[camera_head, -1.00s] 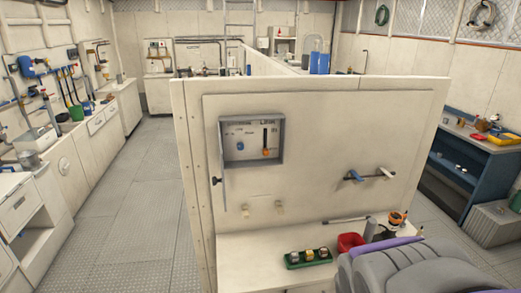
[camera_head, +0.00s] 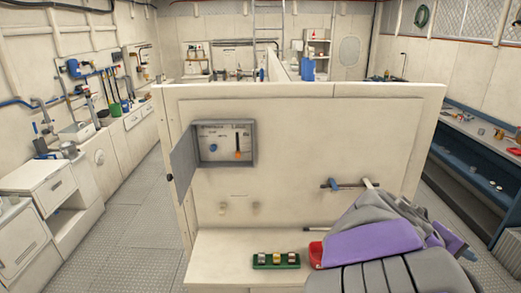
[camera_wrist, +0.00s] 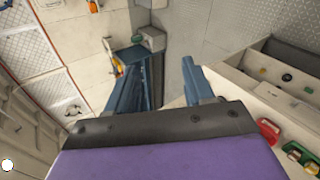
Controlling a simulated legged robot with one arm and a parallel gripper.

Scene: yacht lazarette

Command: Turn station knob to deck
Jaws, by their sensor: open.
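An open grey wall box (camera_head: 252,143) is set in the cream partition, with its door (camera_head: 183,164) swung out to the left. Inside, on a pale labelled panel, are a small round blue knob (camera_head: 212,148) and an upright slot with an orange handle (camera_head: 237,154). The labels are too small to read, so the knob's setting cannot be told. My gripper (camera_wrist: 162,75) shows two blue fingers spread apart with nothing between them. In the head view my purple and grey arm is at the lower right, well away from the box.
A ledge below the box carries a green tray (camera_head: 276,266) of small parts and a red container (camera_head: 316,253), partly behind my arm. A blue-ended bar fitting (camera_head: 334,184) sticks out of the partition right of the box. Floor is clear to the left (camera_head: 130,225).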

